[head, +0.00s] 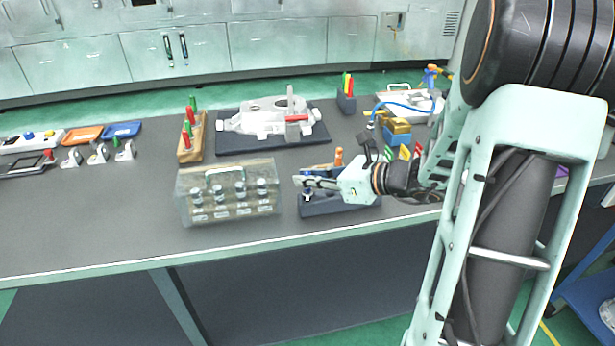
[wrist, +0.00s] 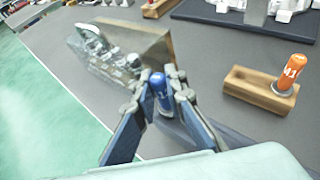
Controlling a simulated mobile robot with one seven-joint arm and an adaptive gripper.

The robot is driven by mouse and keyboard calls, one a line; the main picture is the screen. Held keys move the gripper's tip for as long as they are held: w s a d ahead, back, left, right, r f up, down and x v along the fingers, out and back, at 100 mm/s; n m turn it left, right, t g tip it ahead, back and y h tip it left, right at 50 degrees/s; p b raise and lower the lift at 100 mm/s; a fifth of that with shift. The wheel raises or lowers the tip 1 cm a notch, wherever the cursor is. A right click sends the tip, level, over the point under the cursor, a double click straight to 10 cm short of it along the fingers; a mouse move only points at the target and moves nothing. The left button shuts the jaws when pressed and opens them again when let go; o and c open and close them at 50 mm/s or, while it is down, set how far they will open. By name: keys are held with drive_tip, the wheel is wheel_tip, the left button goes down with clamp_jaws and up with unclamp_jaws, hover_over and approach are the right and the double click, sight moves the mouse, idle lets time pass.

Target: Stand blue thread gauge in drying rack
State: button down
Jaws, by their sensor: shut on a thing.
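The blue thread gauge (wrist: 160,92) is upright between the fingertips of my gripper (wrist: 160,80) in the wrist view, its blue handle end facing the camera. In the head view my gripper (head: 308,182) is shut on it at the left end of a long dark block (head: 345,206) near the bench's front edge. The gauge's lower end is hidden, so I cannot tell whether it sits in the block or hangs above it. No thing is clearly marked as the drying rack.
A clear case (head: 228,192) with several metal pieces stands just left of my gripper. A wooden block (wrist: 255,92) holding an orange gauge (wrist: 291,72) is behind. A wooden rack (head: 191,140) with red and green gauges and a casting (head: 268,118) stand farther back.

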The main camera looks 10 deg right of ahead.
drive_tip(key=shift+f+b, duration=0.55)
drive_tip(key=shift+f, duration=0.2)
drive_tip(key=c, duration=1.9)
unclamp_jaws()
drive_tip(key=shift+r, duration=0.1)
drive_tip(key=v, duration=1.2)
drive_tip(key=shift+d, duration=0.1)
